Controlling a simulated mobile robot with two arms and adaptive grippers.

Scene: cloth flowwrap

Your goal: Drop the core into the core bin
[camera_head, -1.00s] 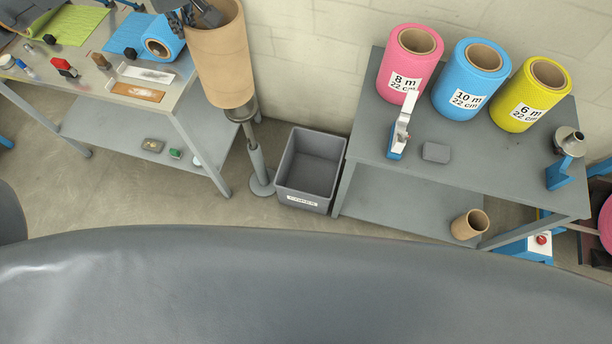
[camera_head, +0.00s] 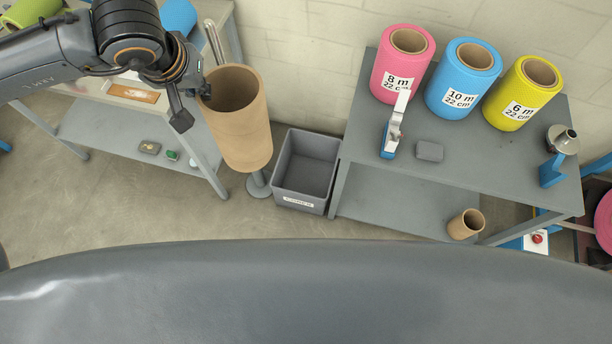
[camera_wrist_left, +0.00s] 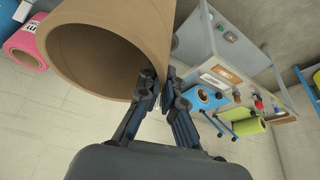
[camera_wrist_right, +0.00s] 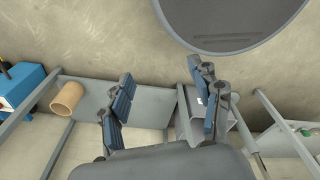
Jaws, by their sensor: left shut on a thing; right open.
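A brown cardboard core (camera_head: 238,135) hangs tilted from my left gripper (camera_head: 194,98) in the head view. The left gripper is shut on the core's wall at its upper rim, as the left wrist view also shows, with the core (camera_wrist_left: 105,45) close to the camera and the fingers (camera_wrist_left: 160,82) pinching its edge. The grey core bin (camera_head: 305,175) stands on the floor to the right of the core and lower; it looks empty inside. My right gripper (camera_wrist_right: 168,98) is open and empty in the right wrist view, and is not in the head view.
A metal post on a round base (camera_head: 258,187) stands just left of the bin. A grey table (camera_head: 470,160) at the right carries pink (camera_head: 402,65), blue (camera_head: 463,80) and yellow (camera_head: 522,95) rolls. A small core (camera_head: 466,224) sits on its lower shelf.

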